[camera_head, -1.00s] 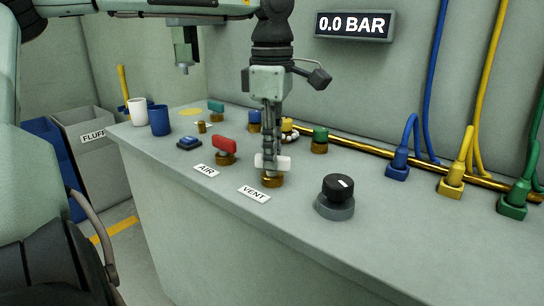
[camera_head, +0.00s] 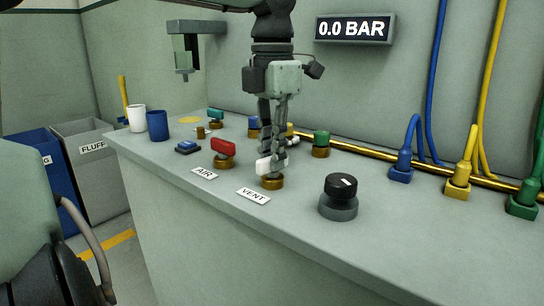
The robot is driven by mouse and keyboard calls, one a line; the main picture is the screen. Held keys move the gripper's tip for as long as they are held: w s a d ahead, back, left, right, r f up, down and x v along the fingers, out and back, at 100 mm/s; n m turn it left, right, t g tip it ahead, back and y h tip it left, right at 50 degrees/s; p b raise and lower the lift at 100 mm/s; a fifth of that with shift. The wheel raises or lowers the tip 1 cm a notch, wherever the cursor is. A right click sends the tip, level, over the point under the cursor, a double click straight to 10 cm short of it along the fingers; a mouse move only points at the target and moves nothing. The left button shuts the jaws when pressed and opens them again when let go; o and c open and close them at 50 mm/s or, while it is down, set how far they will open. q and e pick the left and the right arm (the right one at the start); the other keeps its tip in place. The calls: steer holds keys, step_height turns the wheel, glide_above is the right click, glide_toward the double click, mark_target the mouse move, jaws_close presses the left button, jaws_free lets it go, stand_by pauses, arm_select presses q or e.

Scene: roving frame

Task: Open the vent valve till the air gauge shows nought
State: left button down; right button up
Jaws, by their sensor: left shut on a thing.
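The vent valve is a white lever handle (camera_head: 264,167) on a brass base (camera_head: 272,182), behind the VENT label (camera_head: 253,195). My left gripper (camera_head: 271,160) comes down from above and is shut on the white handle. Its fingers hide part of the handle, which is turned at a slant. The air gauge (camera_head: 355,28) on the back wall reads 0.0 BAR. The red air valve (camera_head: 223,147) stands to the left, behind the AIR label (camera_head: 205,173). My right gripper is not in view.
A black knob (camera_head: 339,192) stands right of the vent valve. A blue button (camera_head: 187,147), white cup (camera_head: 137,118) and blue cup (camera_head: 157,125) are at left. Blue, yellow and green hose plugs (camera_head: 458,181) stand at right. The front right counter is clear.

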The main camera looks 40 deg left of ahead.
arm_select(q)
steer(key=shift+n+b, duration=0.35)
steer(key=shift+n, duration=0.95)
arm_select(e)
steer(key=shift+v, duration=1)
arm_select(q)
steer(key=shift+w, duration=0.1)
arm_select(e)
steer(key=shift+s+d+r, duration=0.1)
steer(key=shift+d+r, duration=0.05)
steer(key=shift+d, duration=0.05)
arm_select(q)
steer(key=c, duration=1.5)
jaws_free()
steer(key=shift+c, duration=0.2)
steer(key=shift+r, duration=0.1)
step_height(320, 180, up, 12)
